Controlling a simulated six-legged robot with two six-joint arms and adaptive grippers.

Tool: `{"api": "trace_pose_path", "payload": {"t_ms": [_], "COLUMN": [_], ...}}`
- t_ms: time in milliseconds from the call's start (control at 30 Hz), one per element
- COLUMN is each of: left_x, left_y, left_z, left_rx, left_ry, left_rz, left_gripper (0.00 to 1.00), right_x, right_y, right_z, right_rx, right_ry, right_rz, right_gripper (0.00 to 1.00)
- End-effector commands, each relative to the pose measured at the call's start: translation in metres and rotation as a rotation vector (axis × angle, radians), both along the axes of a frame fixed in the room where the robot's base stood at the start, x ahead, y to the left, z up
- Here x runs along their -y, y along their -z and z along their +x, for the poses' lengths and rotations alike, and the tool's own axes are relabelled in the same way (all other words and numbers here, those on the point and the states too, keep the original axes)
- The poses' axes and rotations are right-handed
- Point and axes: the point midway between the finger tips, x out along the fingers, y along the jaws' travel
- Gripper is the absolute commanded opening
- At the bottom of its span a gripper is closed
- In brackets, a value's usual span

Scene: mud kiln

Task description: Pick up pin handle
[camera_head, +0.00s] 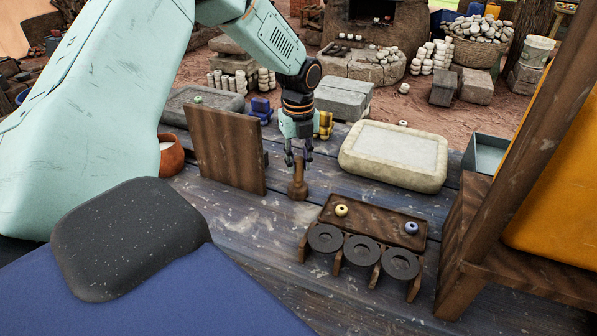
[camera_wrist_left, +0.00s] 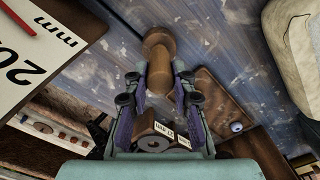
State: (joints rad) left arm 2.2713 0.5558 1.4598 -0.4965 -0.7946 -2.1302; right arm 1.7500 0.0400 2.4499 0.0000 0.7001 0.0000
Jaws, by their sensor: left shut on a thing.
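The pin handle (camera_head: 298,189) is a small brown wooden peg with a wider base. It stands upright on the blue-grey plank table in the head view. My left gripper (camera_head: 298,160) points down over it and is shut on its upper stem. In the left wrist view the pin handle (camera_wrist_left: 157,42) lies between the two fingers of the left gripper (camera_wrist_left: 158,82), its rounded wide end showing past the fingertips. The fingers hide part of its stem. My right gripper is not in view.
An upright wooden board (camera_head: 226,150) stands just left of the peg. A wooden rack (camera_head: 375,222) with dark round discs and yellow and blue beads is close on the right. A pale stone slab (camera_head: 394,155) lies behind. A wooden frame (camera_head: 520,283) is at far right.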

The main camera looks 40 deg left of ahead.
Motion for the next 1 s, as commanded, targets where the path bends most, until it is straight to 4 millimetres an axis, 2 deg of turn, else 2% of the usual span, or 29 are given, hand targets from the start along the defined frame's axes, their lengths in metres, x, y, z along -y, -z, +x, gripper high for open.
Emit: {"api": "trace_pose_path", "payload": {"t_ms": [267,367,700,833,1000], "left_x": [0.0,0.0,0.0,0.0,0.0], "left_y": [-0.002,-0.015,-0.08,-0.094,-0.1], "left_z": [-0.001,0.0,0.0,0.0,0.0], "left_rx": [-0.002,0.0,0.001,0.0,-0.002], "left_ry": [0.0,0.0,0.0,0.0,0.0], "left_rz": [-0.001,-0.001,0.0,-0.001,-0.001], "left_gripper": [0.0,0.0,0.0,0.0,0.0], "right_x": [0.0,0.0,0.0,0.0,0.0], "right_y": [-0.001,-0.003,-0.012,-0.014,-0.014], "right_z": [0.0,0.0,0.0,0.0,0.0], "right_rx": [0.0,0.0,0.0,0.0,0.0], "right_ry": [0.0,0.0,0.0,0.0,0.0], "right_rz": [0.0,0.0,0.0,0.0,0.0], "right_gripper": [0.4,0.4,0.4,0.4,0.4]}}
